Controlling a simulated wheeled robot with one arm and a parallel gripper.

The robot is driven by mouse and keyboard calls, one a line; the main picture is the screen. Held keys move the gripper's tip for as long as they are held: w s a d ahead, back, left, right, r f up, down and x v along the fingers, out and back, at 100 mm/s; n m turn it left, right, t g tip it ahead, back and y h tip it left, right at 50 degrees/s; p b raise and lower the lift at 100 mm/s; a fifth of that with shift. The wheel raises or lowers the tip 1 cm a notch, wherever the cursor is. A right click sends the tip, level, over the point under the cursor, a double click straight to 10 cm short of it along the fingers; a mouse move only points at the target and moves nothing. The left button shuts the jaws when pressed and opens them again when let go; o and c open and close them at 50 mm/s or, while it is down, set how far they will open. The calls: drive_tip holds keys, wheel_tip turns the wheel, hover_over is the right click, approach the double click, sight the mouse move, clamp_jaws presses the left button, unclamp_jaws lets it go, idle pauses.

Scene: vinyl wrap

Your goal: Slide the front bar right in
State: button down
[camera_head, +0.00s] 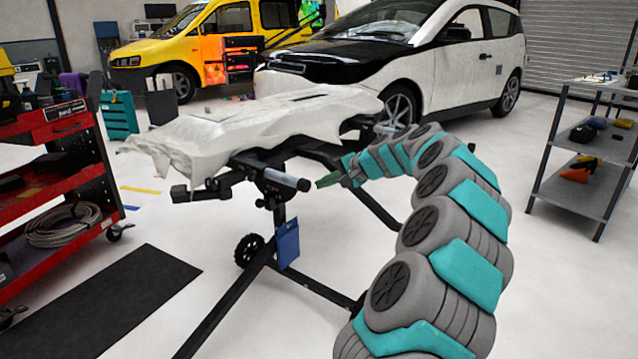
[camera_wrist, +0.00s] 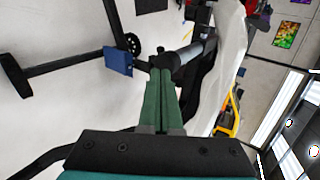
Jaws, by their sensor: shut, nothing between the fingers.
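The front bar (camera_head: 283,178) is a short grey cylinder sticking out toward the right from the black stand (camera_head: 259,262) under the white-wrapped panel. It also shows in the wrist view (camera_wrist: 186,58), with its near end by my fingertips. My gripper (camera_head: 320,183) has green fingers, pressed together and empty, just right of the bar's end, at about its height. In the wrist view the fingertips (camera_wrist: 160,72) overlap the bar's end; I cannot tell whether they touch it. The white panel (camera_head: 255,120) lies over the top of the stand.
A blue tag (camera_head: 288,243) hangs from the stand below the bar. A red tool cart (camera_head: 65,130) stands at left and a grey shelf (camera_head: 588,145) at right. A white car (camera_head: 455,60) and a yellow van (camera_head: 160,52) are behind. The floor by the stand's front is clear.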

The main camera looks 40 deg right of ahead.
drive_tip(key=v, duration=1)
drive_tip(key=shift+s+d+b, duration=0.15)
drive_tip(key=shift+s+b, duration=0.05)
drive_tip(key=shift+b, duration=0.1)
drive_tip(key=shift+r, duration=0.1)
